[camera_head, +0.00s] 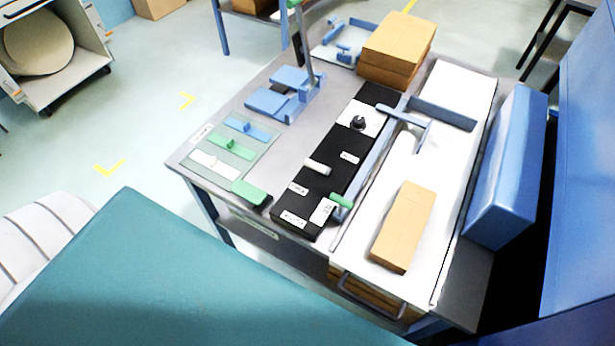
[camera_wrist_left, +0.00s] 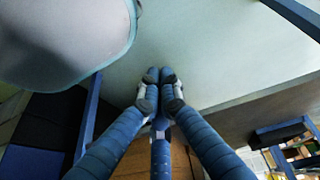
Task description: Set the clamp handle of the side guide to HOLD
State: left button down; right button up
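The side guide appears to be the long blue rail (camera_head: 372,160) beside the white bed, with a blue crossbar near its far end. A short green handle (camera_head: 341,201) sits at the rail's near end, beside a white label (camera_head: 322,211). A white handle (camera_head: 318,167) lies on the black panel (camera_head: 318,196), between two small labels (camera_head: 298,188) (camera_head: 349,157). I cannot tell for certain which is the clamp handle; the label words are too small to read. My left gripper (camera_wrist_left: 160,75) is shut and empty in the left wrist view, away from both handles. My right gripper is not in view.
A cardboard box (camera_head: 403,227) lies on the white bed (camera_head: 455,110); more boxes (camera_head: 398,48) stand at the back. A dial (camera_head: 358,122) is on the black panel. Green, white and blue pieces lie on a mat (camera_head: 208,149) at left. A teal surface (camera_head: 170,280) fills the lower left.

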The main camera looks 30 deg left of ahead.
aim_at(314, 165)
pick_arm(q)
jog(key=w+d+r+n+t+h+b, duration=0.1)
jog(key=w+r+n+t+b, duration=0.1)
jog(key=w+r+n+t, duration=0.45)
jog(key=w+d+r+n+t+b, duration=0.1)
jog(key=w+r+n+t+b, duration=0.15)
jog(key=w+r, duration=0.75)
jog(key=r+n+t, duration=0.1)
jog(key=r, duration=0.4)
jog(key=r+n+t+b, duration=0.1)
jog(key=r+t, duration=0.1)
jog(key=r, duration=0.4)
jog(key=s+r+n+t+b, duration=0.1)
jog(key=r, duration=0.5)
jog(key=shift+a+r+n, duration=0.1)
jog(key=shift+a+n, duration=0.2)
jog(key=shift+n, duration=0.1)
notch_tip(314, 165, up, 11)
jog(key=a+n+t+y+b, duration=0.1)
jog(key=n+t, duration=0.2)
jog(key=n, duration=0.1)
jog(key=shift+a+b, duration=0.15)
jog(key=shift+b, duration=0.15)
jog(key=x, duration=1.3)
jog(key=shift+w+p, duration=0.35)
jog(key=shift+w, duration=0.05)
jog(key=shift+r, duration=0.1)
